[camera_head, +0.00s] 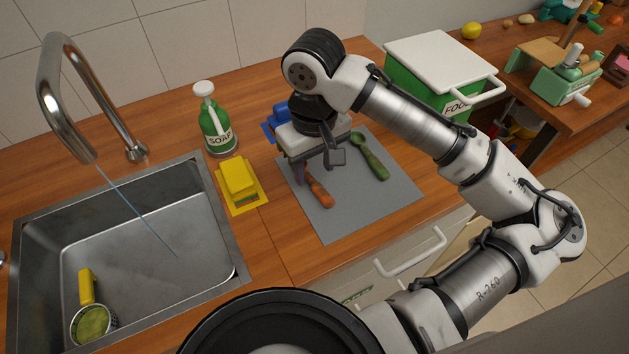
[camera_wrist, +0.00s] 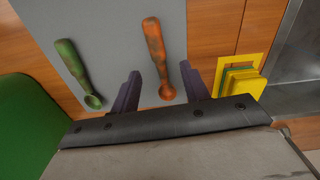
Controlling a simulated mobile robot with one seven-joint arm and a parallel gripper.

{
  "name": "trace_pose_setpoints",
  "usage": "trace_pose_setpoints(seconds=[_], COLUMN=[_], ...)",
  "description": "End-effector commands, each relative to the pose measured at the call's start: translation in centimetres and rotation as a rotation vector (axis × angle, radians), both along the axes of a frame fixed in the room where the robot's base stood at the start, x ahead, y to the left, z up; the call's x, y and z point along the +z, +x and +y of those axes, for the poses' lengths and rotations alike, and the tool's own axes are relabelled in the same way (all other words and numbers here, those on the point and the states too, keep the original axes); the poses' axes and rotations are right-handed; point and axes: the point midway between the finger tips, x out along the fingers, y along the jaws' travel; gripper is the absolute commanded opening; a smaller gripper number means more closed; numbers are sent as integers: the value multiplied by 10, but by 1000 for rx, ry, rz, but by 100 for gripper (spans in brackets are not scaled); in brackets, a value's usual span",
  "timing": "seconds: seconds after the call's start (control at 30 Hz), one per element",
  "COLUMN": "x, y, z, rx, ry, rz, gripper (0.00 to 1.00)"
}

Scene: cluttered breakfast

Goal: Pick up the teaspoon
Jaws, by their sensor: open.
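Two spoon-shaped utensils lie on a grey mat (camera_head: 345,222). The orange spoon (camera_head: 320,193) is partly hidden by my gripper in the head view. In the wrist view the orange spoon (camera_wrist: 155,50) lies between my fingers, its bowl end toward the palm. The green spoon (camera_head: 372,158) lies to its right in the head view, and the green spoon (camera_wrist: 75,66) is outside my left finger in the wrist view. Which one is the teaspoon I cannot tell. My gripper (camera_wrist: 161,76) is open and empty above the mat, pointing down, with a finger on each side of the orange spoon.
A yellow sponge (camera_head: 238,178) on a yellow tray and a green soap bottle (camera_head: 216,128) stand left of the mat. Something blue (camera_head: 280,113) sits behind my gripper. A green food bin (camera_head: 405,82) with a white lid stands behind right. The sink (camera_head: 140,235) is at left.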

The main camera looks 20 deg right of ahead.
Motion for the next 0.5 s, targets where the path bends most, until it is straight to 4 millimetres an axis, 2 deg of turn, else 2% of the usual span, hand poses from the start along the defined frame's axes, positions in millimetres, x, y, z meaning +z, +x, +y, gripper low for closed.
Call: trace_pose_setpoints(seconds=[0.2, 0.5], x=[-29, -34], y=[-1, -1], z=[0, 0], rx=[-1, 0], ry=[1, 0], rz=[1, -1], gripper=[45, 45])
